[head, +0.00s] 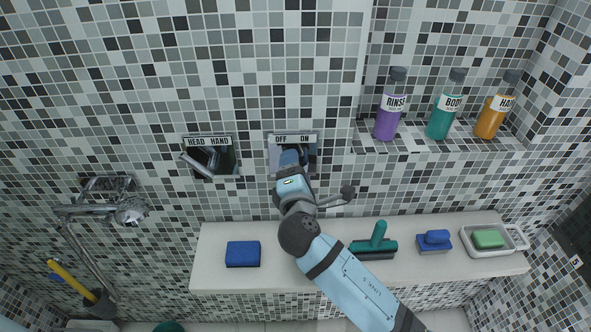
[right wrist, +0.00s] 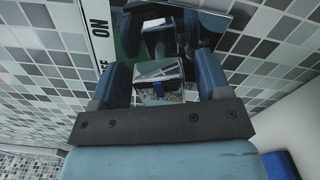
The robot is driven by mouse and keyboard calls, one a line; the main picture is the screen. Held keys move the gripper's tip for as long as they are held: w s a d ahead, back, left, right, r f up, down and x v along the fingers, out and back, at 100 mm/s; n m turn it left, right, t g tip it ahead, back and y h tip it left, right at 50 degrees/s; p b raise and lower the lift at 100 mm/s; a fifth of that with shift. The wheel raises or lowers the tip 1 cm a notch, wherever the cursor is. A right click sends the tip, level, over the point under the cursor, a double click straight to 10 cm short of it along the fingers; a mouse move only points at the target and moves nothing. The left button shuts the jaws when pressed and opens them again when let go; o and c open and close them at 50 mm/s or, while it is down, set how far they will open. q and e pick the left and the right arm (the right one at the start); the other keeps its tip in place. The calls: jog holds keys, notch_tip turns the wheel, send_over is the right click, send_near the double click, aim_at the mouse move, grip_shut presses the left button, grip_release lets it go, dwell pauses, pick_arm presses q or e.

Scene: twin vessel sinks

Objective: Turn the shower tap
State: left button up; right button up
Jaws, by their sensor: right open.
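The shower tap with the OFF/ON label (head: 294,139) is a dark, shiny square plate on the tiled wall, centre of the head view. My right gripper (head: 289,158) is right in front of this plate and covers much of it. In the right wrist view the gripper (right wrist: 160,64) has its two blue fingers apart, on either side of a shiny metal piece (right wrist: 158,71), which looks like the tap's lever. I cannot tell whether the fingers touch it. The ON label (right wrist: 100,28) shows at upper left there. My left gripper is not in view.
A second tap plate labelled HEAD/HAND (head: 211,157) is to the left. A shower head (head: 131,210) hangs further left. Bottles stand at upper right.

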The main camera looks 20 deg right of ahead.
jog(key=shift+s, duration=0.1)
jog(key=shift+s+a+f, duration=0.1)
jog(key=shift+s+a, duration=0.05)
jog(key=shift+s, duration=0.15)
jog(key=b+v, duration=0.1)
jog(key=v, duration=0.5)
jog(key=shift+s, duration=0.3)
